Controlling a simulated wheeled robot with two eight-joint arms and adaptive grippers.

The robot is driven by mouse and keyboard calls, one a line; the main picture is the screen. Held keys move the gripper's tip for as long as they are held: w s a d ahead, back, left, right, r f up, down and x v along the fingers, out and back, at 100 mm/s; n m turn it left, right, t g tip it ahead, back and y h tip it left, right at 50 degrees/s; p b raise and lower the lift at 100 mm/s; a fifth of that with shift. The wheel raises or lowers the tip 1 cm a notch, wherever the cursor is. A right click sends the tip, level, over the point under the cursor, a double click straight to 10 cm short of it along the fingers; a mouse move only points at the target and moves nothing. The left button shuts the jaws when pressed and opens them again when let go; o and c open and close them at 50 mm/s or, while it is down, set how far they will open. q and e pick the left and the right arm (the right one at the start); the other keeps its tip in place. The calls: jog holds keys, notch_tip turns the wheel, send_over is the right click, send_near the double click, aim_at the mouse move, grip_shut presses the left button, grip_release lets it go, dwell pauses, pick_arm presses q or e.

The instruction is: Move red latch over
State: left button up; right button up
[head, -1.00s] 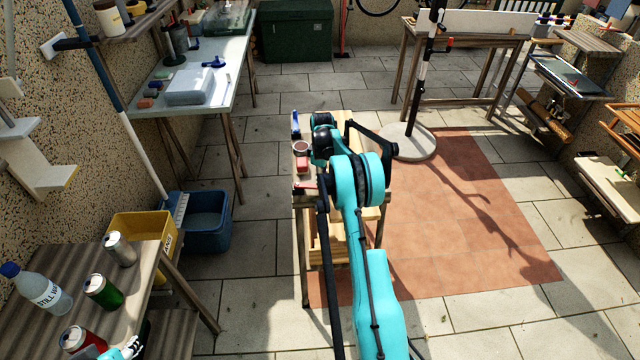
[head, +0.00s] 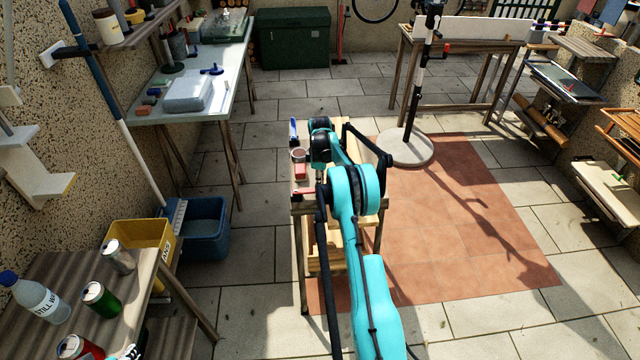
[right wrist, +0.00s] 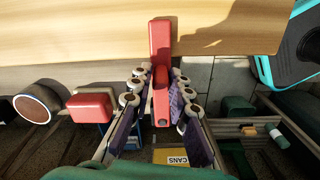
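The red latch (right wrist: 160,40) shows in the right wrist view as a red bar crossing the edge of a pale wooden board (right wrist: 70,52). Its lower part lies between the fingers of my right gripper (right wrist: 158,84). The fingers are parted around it, with a narrow gap showing on the left; contact on the right is unclear. In the head view a small red piece (head: 303,193), seemingly the latch, shows beside my right arm. That arm hides the right gripper there. Only a small white and teal bit, perhaps of my left gripper, shows at the bottom edge of the head view.
A red block (head: 301,172) and a round can-like object (head: 299,155) sit beside the arm. A table with cans (head: 100,297), a yellow bin (head: 145,237) and a blue bin (head: 205,222) stand left. A striped pole (head: 415,95) stands ahead. Tiled floor right is clear.

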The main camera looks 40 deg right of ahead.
jog(key=shift+o, duration=1.3)
notch_tip(320, 180, up, 12)
